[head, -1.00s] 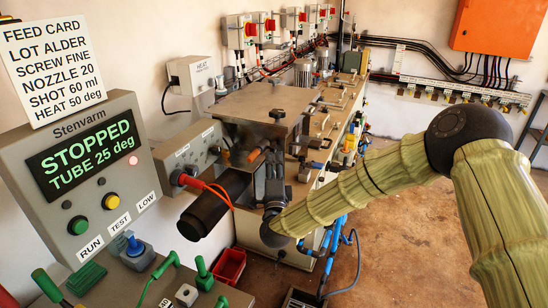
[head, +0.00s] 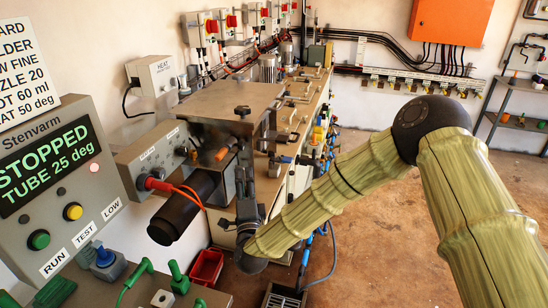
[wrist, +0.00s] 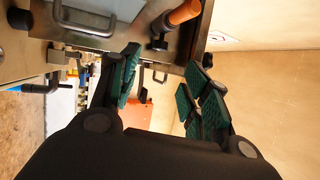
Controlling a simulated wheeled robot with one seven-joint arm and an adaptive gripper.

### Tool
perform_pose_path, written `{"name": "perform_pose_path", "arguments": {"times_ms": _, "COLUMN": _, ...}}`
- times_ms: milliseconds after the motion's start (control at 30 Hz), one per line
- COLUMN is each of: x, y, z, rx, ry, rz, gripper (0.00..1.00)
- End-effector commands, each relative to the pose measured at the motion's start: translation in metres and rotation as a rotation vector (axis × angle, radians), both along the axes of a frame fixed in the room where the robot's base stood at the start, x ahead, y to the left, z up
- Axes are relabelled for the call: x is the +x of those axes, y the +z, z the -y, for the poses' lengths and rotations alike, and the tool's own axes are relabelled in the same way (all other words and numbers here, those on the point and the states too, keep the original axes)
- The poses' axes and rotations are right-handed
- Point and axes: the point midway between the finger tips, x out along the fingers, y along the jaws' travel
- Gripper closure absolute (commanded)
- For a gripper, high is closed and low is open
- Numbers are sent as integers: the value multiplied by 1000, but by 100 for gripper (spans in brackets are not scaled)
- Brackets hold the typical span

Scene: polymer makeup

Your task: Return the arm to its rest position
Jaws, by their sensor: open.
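My arm, covered in a pale green ribbed sleeve, reaches across the right half of the head view. My gripper (head: 249,207) is at its far end, beside the front of the metal-topped machine (head: 222,100), and is small and partly hidden there. In the wrist view my gripper (wrist: 165,95) shows its green-padded fingers spread apart with nothing between them. An orange-handled part (wrist: 183,13) of the machine lies beyond the fingers.
The control panel (head: 102,170) reads STOPPED, TUBE 25 deg. A black cylinder (head: 180,212) with orange cables projects near my gripper. A red bin (head: 207,267) is below. The brown floor (head: 370,235) is clear behind my arm. A shelf (head: 515,122) stands far right.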

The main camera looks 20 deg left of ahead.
Motion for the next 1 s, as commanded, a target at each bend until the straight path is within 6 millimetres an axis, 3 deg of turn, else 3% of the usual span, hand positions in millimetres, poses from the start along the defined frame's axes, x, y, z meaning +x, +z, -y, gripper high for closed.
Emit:
{"name": "perform_pose_path", "arguments": {"times_ms": 167, "x": 0, "y": -6, "z": 3, "rx": -19, "ry": -1, "rz": -7, "gripper": 53}}
{"name": "perform_pose_path", "arguments": {"times_ms": 267, "x": 0, "y": -28, "z": 15, "rx": -86, "ry": 1, "rz": -31, "gripper": 53}}
{"name": "perform_pose_path", "arguments": {"times_ms": 367, "x": -3, "y": -65, "z": 36, "rx": -206, "ry": 8, "rz": -74, "gripper": 53}}
{"name": "perform_pose_path", "arguments": {"times_ms": 667, "x": -32, "y": -190, "z": 129, "rx": -613, "ry": 54, "rz": -239, "gripper": 53}}
{"name": "perform_pose_path", "arguments": {"times_ms": 800, "x": -55, "y": -241, "z": 179, "rx": -786, "ry": 90, "rz": -322, "gripper": 53}}
{"name": "perform_pose_path", "arguments": {"times_ms": 1000, "x": -99, "y": -301, "z": 253, "rx": -1008, "ry": 159, "rz": -446, "gripper": 53}}
